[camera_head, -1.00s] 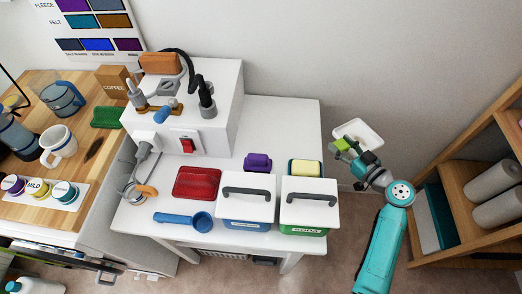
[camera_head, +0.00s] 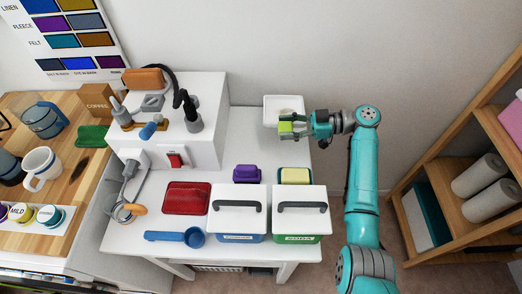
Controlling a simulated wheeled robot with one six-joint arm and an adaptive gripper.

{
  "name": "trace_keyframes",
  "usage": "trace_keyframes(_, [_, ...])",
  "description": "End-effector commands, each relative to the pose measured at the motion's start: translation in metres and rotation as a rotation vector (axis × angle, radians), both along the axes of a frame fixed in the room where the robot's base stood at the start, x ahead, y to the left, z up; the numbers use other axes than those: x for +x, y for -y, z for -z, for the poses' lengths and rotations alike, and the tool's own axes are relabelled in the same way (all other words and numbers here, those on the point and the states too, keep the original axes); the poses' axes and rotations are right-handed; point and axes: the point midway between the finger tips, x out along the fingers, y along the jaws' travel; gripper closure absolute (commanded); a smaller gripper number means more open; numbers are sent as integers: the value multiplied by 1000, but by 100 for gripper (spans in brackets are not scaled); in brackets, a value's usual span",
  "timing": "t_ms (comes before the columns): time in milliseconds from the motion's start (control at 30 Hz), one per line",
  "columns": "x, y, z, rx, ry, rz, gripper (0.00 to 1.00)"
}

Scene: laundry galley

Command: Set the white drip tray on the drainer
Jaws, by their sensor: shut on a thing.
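The white drip tray (camera_head: 271,107) is a shallow rectangular dish, held over the back right part of the white table. My gripper (camera_head: 291,126) reaches in from the right and is shut on the tray's near side. The gripper's green fingertips cover part of the tray. I cannot tell whether the tray's underside touches the table. I cannot clearly make out a drainer in this view.
On the white table (camera_head: 240,133) are a purple block (camera_head: 247,174), a yellow-topped sponge (camera_head: 295,176), two lidded boxes, a red tray (camera_head: 186,198) and a blue scoop (camera_head: 180,238). A white raised block (camera_head: 205,95) stands left. Wooden shelves (camera_head: 445,170) stand right.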

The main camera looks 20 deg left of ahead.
Motion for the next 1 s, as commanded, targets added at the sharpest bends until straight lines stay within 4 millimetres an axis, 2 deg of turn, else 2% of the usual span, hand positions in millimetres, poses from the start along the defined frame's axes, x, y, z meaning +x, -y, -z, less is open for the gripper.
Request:
trace_keyframes(200, [0, 0, 37, -1, -5, 2, 100])
trace_keyframes(467, [0, 0, 60, -1, -3, 1, 100])
trace_keyframes(700, [0, 0, 91, -2, -3, 3, 100])
trace_keyframes(1000, [0, 0, 95, -1, 0, 2, 100])
